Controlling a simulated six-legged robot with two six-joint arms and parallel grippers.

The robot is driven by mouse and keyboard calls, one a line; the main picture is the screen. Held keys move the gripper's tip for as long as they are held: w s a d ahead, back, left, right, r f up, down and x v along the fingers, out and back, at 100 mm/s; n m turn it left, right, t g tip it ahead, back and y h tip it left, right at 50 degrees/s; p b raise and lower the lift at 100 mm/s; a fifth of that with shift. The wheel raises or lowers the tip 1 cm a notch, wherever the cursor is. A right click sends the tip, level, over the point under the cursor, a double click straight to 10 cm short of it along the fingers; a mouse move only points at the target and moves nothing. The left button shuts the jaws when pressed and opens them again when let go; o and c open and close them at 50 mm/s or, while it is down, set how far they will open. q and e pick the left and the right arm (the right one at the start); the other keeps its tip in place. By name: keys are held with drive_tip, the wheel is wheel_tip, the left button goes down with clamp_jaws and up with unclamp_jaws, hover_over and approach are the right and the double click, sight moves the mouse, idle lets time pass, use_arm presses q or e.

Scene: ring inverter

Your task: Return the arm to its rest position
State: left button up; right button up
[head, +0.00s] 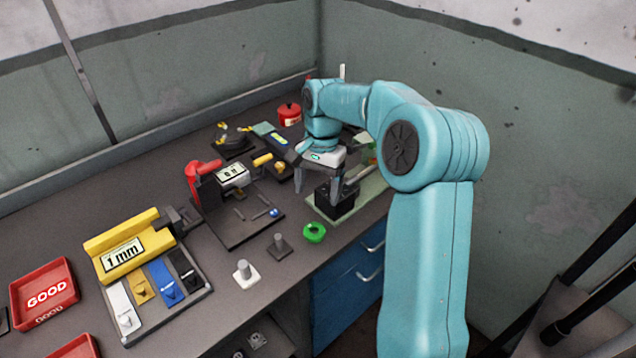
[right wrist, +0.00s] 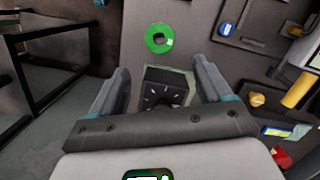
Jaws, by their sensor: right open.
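My right arm comes in from the right in the head view and reaches over the far part of the bench. My right gripper (head: 322,182) points down above a black box-shaped device (head: 337,204) on a pale green mat (head: 372,188). In the right wrist view the two fingers of the gripper (right wrist: 165,85) are spread apart. The black device (right wrist: 165,86) shows between them, with light marks on its top; I cannot tell whether the fingers touch it. A green ring (head: 314,232) lies on the bench near the device, and it also shows in the right wrist view (right wrist: 159,39). My left gripper is not visible.
A yellow gauge (head: 128,243) marked 1 mm, a red-handled fixture (head: 205,172), two short posts (head: 280,245) and a red GOOD tray (head: 45,292) stand on the bench. A red pot (head: 289,114) is at the back. Walls close off the back and right.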

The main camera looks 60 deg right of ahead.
drive_tip(key=shift+r, duration=0.6)
